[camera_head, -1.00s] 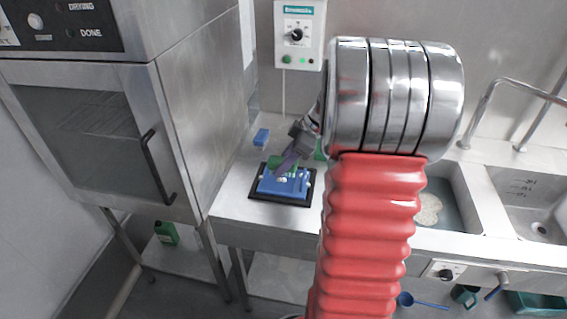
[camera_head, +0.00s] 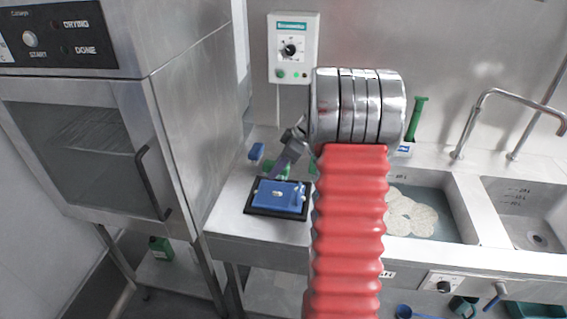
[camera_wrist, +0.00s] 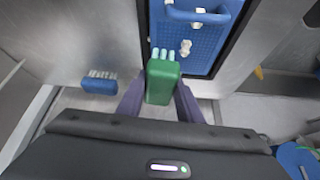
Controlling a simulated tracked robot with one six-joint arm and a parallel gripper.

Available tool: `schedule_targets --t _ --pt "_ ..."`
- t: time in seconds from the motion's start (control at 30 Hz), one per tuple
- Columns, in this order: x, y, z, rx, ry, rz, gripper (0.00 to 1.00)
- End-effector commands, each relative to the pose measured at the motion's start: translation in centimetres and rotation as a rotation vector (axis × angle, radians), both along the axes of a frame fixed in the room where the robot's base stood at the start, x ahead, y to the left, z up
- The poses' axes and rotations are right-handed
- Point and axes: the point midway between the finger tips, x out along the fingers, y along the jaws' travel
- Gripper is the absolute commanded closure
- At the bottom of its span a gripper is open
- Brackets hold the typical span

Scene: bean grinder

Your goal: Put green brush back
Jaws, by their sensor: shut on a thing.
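The green brush (camera_wrist: 162,82) is between the purple fingers of my gripper (camera_wrist: 160,103) in the wrist view, with its pale bristle tufts pointing up the picture. My gripper is shut on it. In the head view the purple fingers (camera_head: 287,155) and part of the green brush (camera_head: 270,170) show just behind the blue slab (camera_head: 279,195). The slab also shows in the wrist view (camera_wrist: 203,42), with small pale pieces on it. My arm hides part of the counter. I cannot tell the brush's height above the counter.
A blue brush (camera_head: 256,152) lies left of the gripper, and in the wrist view (camera_wrist: 99,85). A black tray (camera_head: 248,211) holds the slab. A control box (camera_head: 293,48) hangs on the wall. A sink (camera_head: 448,200) holds pale round pieces. A steel oven (camera_head: 95,150) stands left.

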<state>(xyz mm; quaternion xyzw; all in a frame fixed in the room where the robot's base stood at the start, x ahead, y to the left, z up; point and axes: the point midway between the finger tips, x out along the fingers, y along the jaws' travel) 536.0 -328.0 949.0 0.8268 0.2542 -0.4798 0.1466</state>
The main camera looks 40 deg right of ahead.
Motion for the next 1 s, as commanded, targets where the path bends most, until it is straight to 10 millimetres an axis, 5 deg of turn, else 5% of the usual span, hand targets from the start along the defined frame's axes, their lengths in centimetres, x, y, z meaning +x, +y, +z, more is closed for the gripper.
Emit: schedule_targets --t 0.4,0.7,1.0 --pt "7.9 -8.1 1.4 -0.003 -0.004 -0.379 0.92" --pt "10.0 -11.3 4.3 -0.002 -0.003 -0.611 0.92" --pt "10.0 -11.5 4.3 -0.001 -0.001 -0.7 0.92"
